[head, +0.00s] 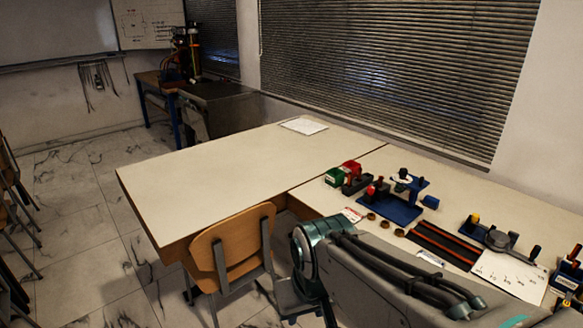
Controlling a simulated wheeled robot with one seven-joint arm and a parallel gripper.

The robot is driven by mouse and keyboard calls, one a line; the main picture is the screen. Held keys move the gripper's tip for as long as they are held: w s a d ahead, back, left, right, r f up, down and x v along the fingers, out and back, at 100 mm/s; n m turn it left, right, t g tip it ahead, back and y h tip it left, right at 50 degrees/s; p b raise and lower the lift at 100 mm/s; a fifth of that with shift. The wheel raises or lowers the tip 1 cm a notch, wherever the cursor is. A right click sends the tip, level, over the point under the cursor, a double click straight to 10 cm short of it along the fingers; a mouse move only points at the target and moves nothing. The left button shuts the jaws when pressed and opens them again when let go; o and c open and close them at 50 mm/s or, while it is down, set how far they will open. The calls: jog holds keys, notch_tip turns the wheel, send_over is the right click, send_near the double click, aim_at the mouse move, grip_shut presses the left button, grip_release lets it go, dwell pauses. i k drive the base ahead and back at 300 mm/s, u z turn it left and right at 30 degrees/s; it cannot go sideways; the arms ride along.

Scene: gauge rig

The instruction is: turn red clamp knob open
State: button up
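A small red knob (371,190) stands at the left side of a blue-based rig (403,214) on the right-hand table. It looks like the clamp knob, but it is too small to tell whether it is open or closed. The rig also carries a pale round part (402,181) and dark upright pieces. My arm crosses the lower right of the head view, in front of the table. My gripper is not in view.
Green (337,178) and red bins (351,167) stand behind the rig. Brass rings (386,224), a striped dark mat (447,236) and a white sheet (507,277) lie nearer. A wooden chair (236,243) stands before the tables. The left tabletop (225,175) is mostly clear.

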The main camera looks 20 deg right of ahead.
aim_at(370, 191)
jog(key=z, duration=0.05)
jog(key=i, duration=1.25)
jog(key=z, duration=1.1)
jog(key=i, duration=0.65)
jog(key=z, duration=0.5)
